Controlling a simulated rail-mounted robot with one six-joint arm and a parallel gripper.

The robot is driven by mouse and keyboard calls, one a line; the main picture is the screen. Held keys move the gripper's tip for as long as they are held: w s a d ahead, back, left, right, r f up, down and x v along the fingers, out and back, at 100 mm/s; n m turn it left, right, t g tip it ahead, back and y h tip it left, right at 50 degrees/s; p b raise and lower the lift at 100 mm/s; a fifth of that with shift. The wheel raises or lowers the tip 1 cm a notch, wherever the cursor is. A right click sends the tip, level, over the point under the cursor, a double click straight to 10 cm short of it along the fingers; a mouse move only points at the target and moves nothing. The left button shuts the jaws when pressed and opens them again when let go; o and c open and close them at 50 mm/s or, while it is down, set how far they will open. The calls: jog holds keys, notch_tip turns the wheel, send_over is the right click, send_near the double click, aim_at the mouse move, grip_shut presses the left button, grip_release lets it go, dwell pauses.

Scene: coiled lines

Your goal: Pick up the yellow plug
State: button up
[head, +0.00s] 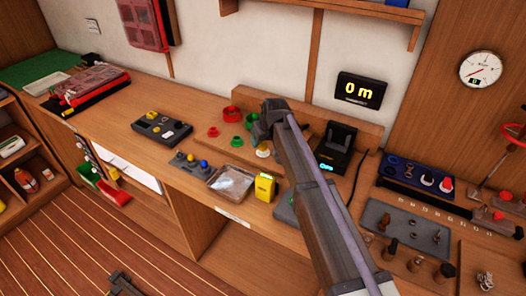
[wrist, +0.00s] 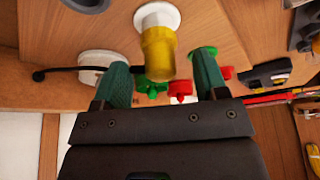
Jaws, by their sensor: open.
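In the wrist view, the yellow plug (wrist: 158,55) is a short cylinder with a white flange (wrist: 157,15) at its far end. My gripper (wrist: 161,66) is open, with one green finger on each side of the plug. Gaps show between both fingers and the plug, and it is not held. How deep the plug sits between the fingers is hard to tell. In the head view, a small white and yellow piece (head: 263,151), probably the plug, shows on the bench beside my arm. My fingers are not clear there.
Green fittings (wrist: 150,89) and a red fitting (wrist: 181,92) lie near the fingers in the wrist view. A white disc with a black cable (wrist: 100,64) is at the left. A yellow box (head: 265,187) and a clear tray (head: 231,183) stand near the bench's front edge.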

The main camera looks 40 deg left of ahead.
jog(key=b+x, duration=0.1)
jog(key=x, duration=0.1)
jog(key=shift+a+f, duration=0.1)
jog(key=shift+f, duration=0.25)
jog(key=shift+r, duration=0.2)
jog(key=c, duration=1)
jog(key=shift+o, duration=0.2)
jog(key=shift+r+p, duration=0.1)
jog(key=shift+p, duration=0.25)
notch_tip(320, 180, up, 10)
jog(key=p, duration=1)
jog(key=shift+r, duration=0.1)
jog(key=shift+f, duration=0.25)
jog(key=n+g, duration=0.1)
jog(key=n, duration=0.2)
